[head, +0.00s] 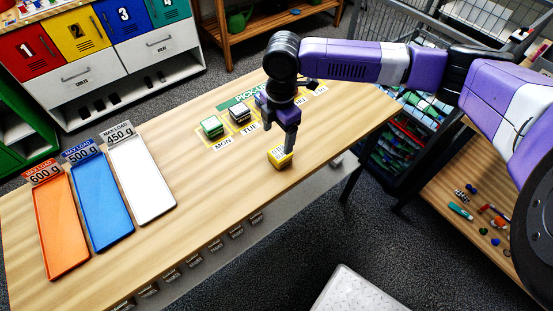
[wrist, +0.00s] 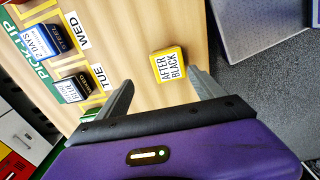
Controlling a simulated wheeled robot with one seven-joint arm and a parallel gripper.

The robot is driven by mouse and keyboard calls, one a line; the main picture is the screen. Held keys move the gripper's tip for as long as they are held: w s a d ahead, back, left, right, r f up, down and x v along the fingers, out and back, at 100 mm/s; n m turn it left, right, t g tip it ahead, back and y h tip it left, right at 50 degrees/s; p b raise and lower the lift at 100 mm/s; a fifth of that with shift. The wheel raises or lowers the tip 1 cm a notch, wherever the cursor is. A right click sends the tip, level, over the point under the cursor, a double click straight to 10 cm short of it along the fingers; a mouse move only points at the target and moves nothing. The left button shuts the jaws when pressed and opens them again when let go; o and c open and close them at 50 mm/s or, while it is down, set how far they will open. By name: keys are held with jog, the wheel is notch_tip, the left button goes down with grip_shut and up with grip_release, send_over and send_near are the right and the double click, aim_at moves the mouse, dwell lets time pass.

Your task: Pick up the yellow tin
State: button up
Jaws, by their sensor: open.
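The yellow tin (head: 280,159) sits near the front edge of the wooden table in the head view, below the row of day slots. In the wrist view the yellow tin (wrist: 170,64) shows a white label reading "AFTER BLACK". My gripper (head: 289,143) points down just above or beside the tin in the head view. In the wrist view my gripper (wrist: 163,92) is open with nothing between its fingers, and the tin lies beyond the fingertips. I cannot tell the exact height gap.
A green-topped tin (head: 212,127) and a dark tin (head: 239,113) stand in the day slots behind. Orange (head: 65,235), blue (head: 100,205) and white (head: 142,185) trays lie at the left. The table between trays and tin is clear. A dark crate (head: 408,130) stands right of the table.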

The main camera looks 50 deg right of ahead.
aim_at(280, 156)
jog(key=shift+s+d, duration=0.2)
jog(key=shift+s, duration=0.3)
jog(key=shift+s+f+n, duration=0.1)
jog(key=shift+f+n, duration=0.15)
jog(key=shift+n, duration=0.05)
jog(key=shift+s+d+f+p, duration=0.15)
jog(key=shift+f+p, duration=0.35)
jog(key=shift+f, duration=1.35)
jog(key=shift+s+f+p, duration=0.1)
jog(key=shift+f+p, duration=0.4)
jog(key=shift+f, duration=1.3)
jog(key=shift+c, duration=0.5)
jog(key=c, duration=1.4)
